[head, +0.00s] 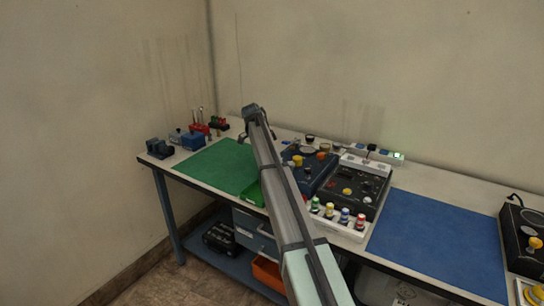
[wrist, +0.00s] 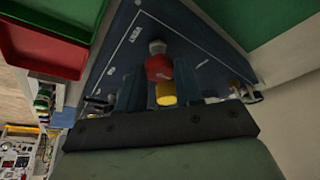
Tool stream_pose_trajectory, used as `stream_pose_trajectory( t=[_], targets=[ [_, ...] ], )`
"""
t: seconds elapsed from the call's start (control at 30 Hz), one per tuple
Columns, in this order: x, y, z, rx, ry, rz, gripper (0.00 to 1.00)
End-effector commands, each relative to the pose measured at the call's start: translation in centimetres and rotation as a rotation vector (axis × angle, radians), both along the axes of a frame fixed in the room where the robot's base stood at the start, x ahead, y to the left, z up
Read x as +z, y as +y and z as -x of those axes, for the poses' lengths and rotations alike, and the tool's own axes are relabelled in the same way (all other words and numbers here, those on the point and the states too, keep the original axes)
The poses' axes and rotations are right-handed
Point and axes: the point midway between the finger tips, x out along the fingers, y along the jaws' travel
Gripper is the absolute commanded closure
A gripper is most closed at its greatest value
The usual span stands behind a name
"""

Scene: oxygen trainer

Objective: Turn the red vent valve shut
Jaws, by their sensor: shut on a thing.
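The red vent valve (wrist: 158,68) is a round red knob on a dark blue panel with white lines, in the wrist view. My gripper (wrist: 158,76) has its two dark fingers on either side of the red knob and is shut on it. A yellow knob (wrist: 166,94) shows nearer my palm, between the fingers. A grey piece (wrist: 157,47) shows just beyond the red knob. In the head view the blue panel (head: 308,172) stands on the bench, partly behind my arm. The red knob and the fingertips cannot be made out there.
A black box (head: 358,190) with yellow knobs stands right of the panel, with a white rack (head: 340,226) of coloured caps in front. A green mat (head: 215,166) and a blue mat (head: 435,238) lie mostly clear. A red tray (wrist: 40,50) shows in the wrist view.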

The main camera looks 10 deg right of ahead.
Motion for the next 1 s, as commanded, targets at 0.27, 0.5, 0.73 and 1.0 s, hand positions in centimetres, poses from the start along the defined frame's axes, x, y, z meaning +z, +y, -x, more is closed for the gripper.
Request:
stream_pose_trajectory(
  t=[0.27, 0.5, 0.73, 1.0],
  targets=[
    [-0.03, 0.04, -0.02, -0.038, 0.0, -0.001, 0.95],
    [-0.03, 0.05, -0.01, -0.04, 0.001, -0.002, 0.96],
    [-0.02, 0.05, -0.01, -0.04, 0.0, -0.001, 0.54],
    [-0.01, 0.02, -0.02, -0.039, 0.0, -0.001, 0.4]
  ],
)
